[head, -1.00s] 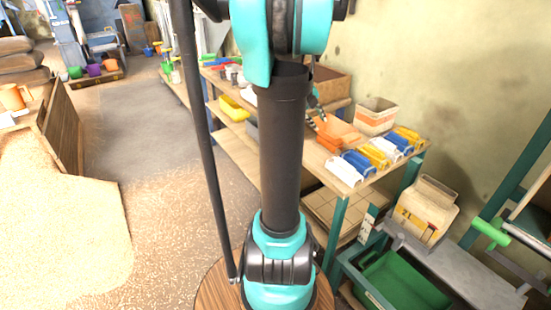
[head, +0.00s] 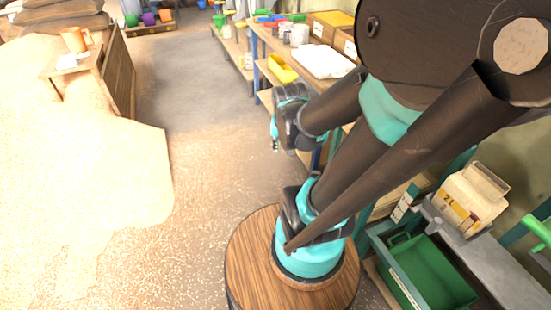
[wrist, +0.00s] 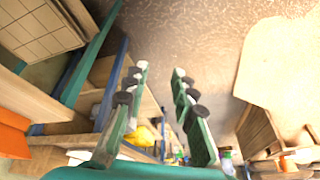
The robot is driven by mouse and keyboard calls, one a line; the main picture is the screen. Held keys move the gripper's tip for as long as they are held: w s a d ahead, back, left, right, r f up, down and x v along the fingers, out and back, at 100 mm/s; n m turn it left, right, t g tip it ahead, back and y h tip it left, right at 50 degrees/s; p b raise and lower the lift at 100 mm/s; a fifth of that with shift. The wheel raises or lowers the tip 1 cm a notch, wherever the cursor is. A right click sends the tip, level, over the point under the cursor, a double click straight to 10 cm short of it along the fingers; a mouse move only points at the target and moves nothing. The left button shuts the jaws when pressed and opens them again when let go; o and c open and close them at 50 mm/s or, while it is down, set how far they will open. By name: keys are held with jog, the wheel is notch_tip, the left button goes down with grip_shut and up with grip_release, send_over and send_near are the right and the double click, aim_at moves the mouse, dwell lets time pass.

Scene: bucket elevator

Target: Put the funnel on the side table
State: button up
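I cannot make out a funnel in either view. A small wooden table (head: 50,68) stands at the upper left in the head view, with an orange jug (head: 76,40) and a small white item on it. It may be the side table, but I cannot be sure. My gripper (head: 274,143) is off the near side of the shelf bench in the head view, partly hidden by my arm. In the wrist view my gripper (wrist: 160,100) has its green fingers spread apart with nothing between them.
The shelf bench (head: 262,35) holds a yellow bin (head: 282,68), a white tray (head: 325,60) and boxes; my arm hides part of it. The floor between bench and grain pile (head: 90,160) is clear.

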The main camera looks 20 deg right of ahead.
jog(key=s+a+n, duration=0.1)
jog(key=s+a+f+n, duration=0.1)
jog(key=n, duration=0.1)
jog(key=s+a+n+y, duration=0.1)
jog(key=shift+a+f+n, duration=0.3)
jog(key=shift+a+f, duration=0.05)
jog(key=shift+w+d, duration=0.1)
